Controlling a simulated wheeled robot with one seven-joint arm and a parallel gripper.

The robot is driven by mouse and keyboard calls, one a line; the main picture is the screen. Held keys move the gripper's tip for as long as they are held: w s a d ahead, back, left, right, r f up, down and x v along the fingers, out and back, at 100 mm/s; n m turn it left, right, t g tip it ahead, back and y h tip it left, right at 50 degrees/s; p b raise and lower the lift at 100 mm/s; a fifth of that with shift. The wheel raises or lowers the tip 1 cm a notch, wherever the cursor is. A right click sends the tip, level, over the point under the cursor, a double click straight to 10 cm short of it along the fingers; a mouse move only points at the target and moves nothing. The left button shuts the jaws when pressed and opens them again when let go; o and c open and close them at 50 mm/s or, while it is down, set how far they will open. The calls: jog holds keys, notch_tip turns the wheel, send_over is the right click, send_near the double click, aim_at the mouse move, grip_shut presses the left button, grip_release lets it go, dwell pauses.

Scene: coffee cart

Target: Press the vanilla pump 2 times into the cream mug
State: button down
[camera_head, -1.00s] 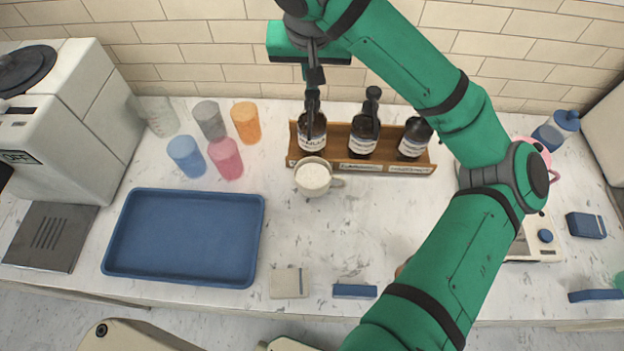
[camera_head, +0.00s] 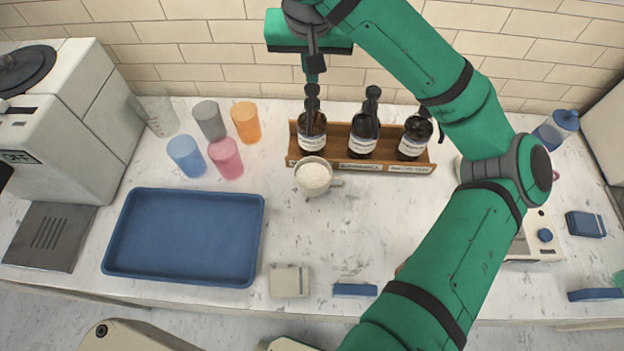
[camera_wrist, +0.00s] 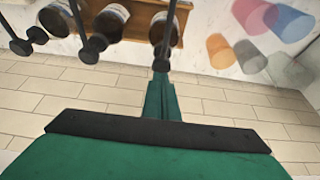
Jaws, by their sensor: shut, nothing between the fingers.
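Three dark pump bottles stand in a row. The left one (camera_head: 312,132) is behind the cream mug (camera_head: 313,178); its label is too small to read surely. The mug holds something pale, and its handle points right. My gripper (camera_head: 312,80) is shut and empty, pointing down over the left bottle's black pump head (camera_head: 312,91). In the wrist view, the gripper tip (camera_wrist: 161,76) lines up with that pump head (camera_wrist: 161,64). I cannot tell whether they touch. The middle bottle (camera_head: 364,133) and right bottle (camera_head: 414,138) stand clear of the gripper.
Several coloured cups, including an orange one (camera_head: 246,122), stand to the left. A blue tray (camera_head: 185,278) lies at front left. My arm covers part of the right side.

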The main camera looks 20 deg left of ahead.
jog(key=shift+r, duration=0.1)
dwell(0.4)
notch_tip(320, 180, up, 6)
jog(key=shift+f, duration=0.1)
dwell(0.5)
dwell(0.5)
